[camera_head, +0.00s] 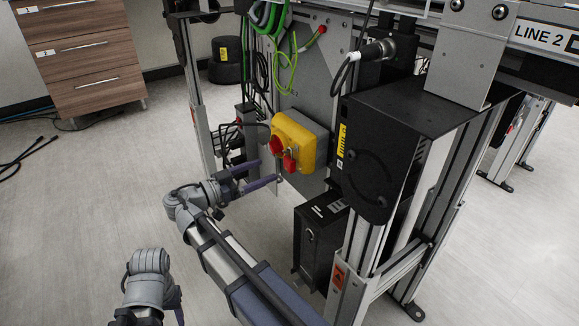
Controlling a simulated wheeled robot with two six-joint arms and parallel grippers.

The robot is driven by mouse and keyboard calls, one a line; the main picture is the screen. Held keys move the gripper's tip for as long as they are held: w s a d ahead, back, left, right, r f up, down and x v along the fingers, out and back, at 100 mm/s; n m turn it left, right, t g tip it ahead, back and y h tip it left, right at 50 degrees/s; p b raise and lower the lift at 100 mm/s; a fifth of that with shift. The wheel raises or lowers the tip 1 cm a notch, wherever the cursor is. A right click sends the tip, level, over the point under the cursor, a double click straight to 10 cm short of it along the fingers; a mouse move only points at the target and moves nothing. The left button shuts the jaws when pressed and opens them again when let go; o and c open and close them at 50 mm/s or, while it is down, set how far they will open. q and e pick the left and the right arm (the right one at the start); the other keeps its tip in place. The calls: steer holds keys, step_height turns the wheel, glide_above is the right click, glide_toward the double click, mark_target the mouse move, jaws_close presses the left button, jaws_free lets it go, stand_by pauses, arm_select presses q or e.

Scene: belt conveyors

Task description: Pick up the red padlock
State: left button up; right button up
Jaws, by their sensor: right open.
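The red padlock (290,163) hangs at the front of a yellow switch box (299,133), just below and right of a red rotary knob (277,147). The box is on the conveyor's grey panel. My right gripper (268,171) is open and empty, with its purple fingers spread. Its fingertips are close to the padlock, below and left of it in the picture; I cannot tell the exact gap in depth. My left gripper (179,312) is low at the left, mostly hidden and cut off by the bottom edge, far from the padlock.
A black cabinet (390,135) on the conveyor frame and a smaller black box (318,240) stand right of the switch box. Green cables (267,15) hang above. A wooden drawer unit (80,55) stands at the back left. The floor at left is mostly clear.

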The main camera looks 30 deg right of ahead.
mark_target(287, 159)
steer(key=shift+w+d+r, duration=0.1)
steer(key=shift+w+d, duration=0.05)
steer(key=shift+d, duration=1.7)
steer(key=shift+w+d+r, duration=0.1)
steer(key=shift+w+d, duration=0.05)
steer(key=shift+d, duration=1.65)
steer(key=shift+c, duration=0.2)
jaws_close()
